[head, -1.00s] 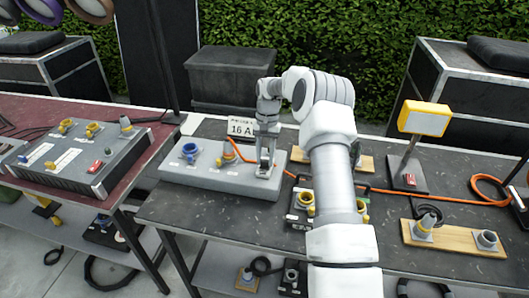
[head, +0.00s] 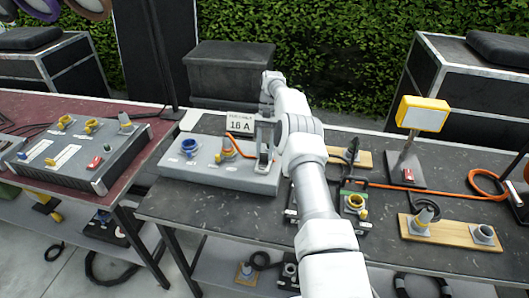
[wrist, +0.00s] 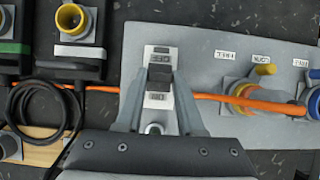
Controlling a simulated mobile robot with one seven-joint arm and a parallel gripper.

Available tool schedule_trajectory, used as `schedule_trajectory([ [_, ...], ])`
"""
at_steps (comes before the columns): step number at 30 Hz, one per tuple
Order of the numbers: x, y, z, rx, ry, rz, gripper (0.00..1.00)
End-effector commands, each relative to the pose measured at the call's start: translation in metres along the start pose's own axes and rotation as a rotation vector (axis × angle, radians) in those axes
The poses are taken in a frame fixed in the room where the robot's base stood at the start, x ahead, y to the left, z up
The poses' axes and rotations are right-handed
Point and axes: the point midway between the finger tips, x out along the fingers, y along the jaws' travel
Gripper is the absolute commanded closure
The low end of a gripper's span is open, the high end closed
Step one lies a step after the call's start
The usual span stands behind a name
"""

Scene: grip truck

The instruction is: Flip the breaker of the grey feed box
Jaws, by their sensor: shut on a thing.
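The grey feed box (head: 205,176) lies on the dark table in the head view, with sockets on its top. It also shows in the wrist view (wrist: 222,72). Its breaker is a black toggle (wrist: 160,76) on a pale plate with small labels, at the box's right end in the head view. My gripper (wrist: 160,80) has one finger on each side of the toggle and is shut on it. In the head view my gripper (head: 264,164) reaches down to that end of the box and hides the toggle.
An orange cable (wrist: 225,98) runs from a socket on the box, behind my fingers in the wrist view. A "16 A" sign (head: 241,125) stands behind the box. Other sockets (head: 356,203) and a yellow lamp (head: 423,115) stand to the right.

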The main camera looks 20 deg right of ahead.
Motion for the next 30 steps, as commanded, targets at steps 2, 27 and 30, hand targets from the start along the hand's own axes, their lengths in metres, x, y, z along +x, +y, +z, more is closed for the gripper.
schedule_trajectory([
  [2,-0.001,0.0,-0.001,-0.001,0.004,-0.002,1.0],
  [27,-0.005,0.0,0.003,-0.001,-0.001,-0.001,0.32],
  [30,-0.017,0.0,0.008,-0.001,0.001,0.0,0.32],
])
